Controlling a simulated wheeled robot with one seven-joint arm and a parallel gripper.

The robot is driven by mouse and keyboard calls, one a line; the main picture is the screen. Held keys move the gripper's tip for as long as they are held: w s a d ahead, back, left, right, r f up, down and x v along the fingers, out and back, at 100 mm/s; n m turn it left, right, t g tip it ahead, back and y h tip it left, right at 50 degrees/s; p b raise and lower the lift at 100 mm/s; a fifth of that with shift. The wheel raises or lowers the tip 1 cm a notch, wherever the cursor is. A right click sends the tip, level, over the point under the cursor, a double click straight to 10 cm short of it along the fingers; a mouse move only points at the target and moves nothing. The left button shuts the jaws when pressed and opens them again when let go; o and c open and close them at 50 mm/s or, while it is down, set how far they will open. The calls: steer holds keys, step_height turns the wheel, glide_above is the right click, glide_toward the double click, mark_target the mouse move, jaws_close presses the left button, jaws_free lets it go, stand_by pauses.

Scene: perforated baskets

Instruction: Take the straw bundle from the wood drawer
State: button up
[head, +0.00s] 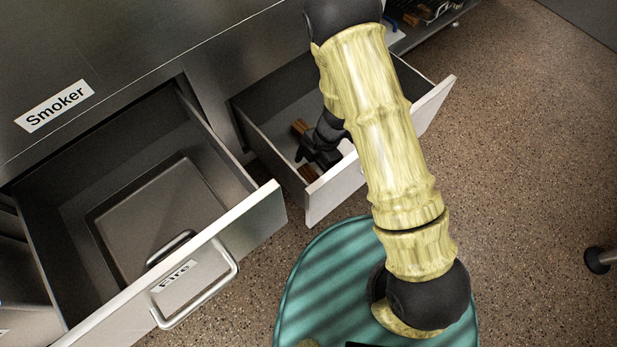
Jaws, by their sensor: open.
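The open drawer on the right (340,187) is metal with a pale front, and no label shows on it. Inside it are brown, wood-coloured pieces, one behind my gripper (300,127) and one near the drawer front (308,173). I cannot tell whether these are separate things or parts of one bundle, and I see no clear straw. My dark gripper (306,158) reaches down into this drawer, open, between the brown pieces. Whether it touches them is unclear. My arm hides the right part of the drawer.
A larger open drawer (255,215) labelled Fire stands at the left, with a looped handle and a recessed, empty-looking inside. Above it is a metal front labelled Smoker (55,105). A shelf with dark and brown items (425,12) is at the top right. The speckled floor on the right is mostly clear.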

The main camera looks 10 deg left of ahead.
steer(key=shift+b+x, duration=0.8)
steer(key=shift+x, duration=0.5)
steer(key=c, duration=1.1)
